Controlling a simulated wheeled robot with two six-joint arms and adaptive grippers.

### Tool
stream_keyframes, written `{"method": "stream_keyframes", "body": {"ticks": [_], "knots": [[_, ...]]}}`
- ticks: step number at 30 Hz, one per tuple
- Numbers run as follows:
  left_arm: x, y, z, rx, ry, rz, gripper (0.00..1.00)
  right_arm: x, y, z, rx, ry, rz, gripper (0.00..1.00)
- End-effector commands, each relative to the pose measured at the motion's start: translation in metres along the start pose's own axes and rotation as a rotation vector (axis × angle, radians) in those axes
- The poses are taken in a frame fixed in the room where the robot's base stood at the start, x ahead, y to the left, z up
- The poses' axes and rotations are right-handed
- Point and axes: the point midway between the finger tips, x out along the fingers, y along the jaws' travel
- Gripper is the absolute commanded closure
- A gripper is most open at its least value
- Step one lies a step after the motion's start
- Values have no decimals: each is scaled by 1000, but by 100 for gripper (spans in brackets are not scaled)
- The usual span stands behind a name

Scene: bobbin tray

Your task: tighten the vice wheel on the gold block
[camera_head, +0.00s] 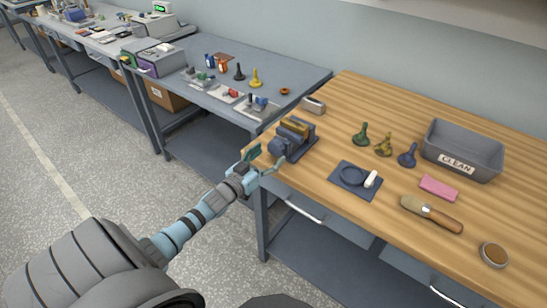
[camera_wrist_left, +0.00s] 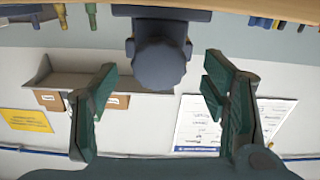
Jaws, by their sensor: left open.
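The blue-grey vice (camera_head: 298,143) stands at the left end of the wooden bench, with the gold block (camera_head: 294,127) between its jaws. The vice wheel (camera_head: 278,147) faces the front left edge of the bench. In the left wrist view the wheel (camera_wrist_left: 160,62) is a dark round knob at top centre. My left gripper (camera_head: 266,162) is open just in front of the wheel. In the wrist view its two green fingers (camera_wrist_left: 160,88) stand on either side of the wheel, with gaps to both sides. My right gripper is not in view.
On the wooden bench (camera_head: 345,105), several bobbin-shaped pieces (camera_head: 383,146), a blue pad (camera_head: 346,187), a pink block (camera_head: 438,188), a brush (camera_head: 431,214) and the grey CLEAN bin (camera_head: 436,156) lie right of the vice. A grey table (camera_head: 285,70) adjoins behind left. Open floor lies front left.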

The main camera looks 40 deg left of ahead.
Motion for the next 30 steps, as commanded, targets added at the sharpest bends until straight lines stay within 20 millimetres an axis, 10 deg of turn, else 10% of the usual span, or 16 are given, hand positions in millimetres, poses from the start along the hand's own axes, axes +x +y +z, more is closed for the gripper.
{"method": "stream_keyframes", "body": {"ticks": [14,23,30], "knots": [[30,0,0,0,-1,-1,32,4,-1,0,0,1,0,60],[30,0,0,0,-2,-1,79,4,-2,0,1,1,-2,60],[30,0,0,14,-2,-1,80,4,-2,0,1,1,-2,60]]}}
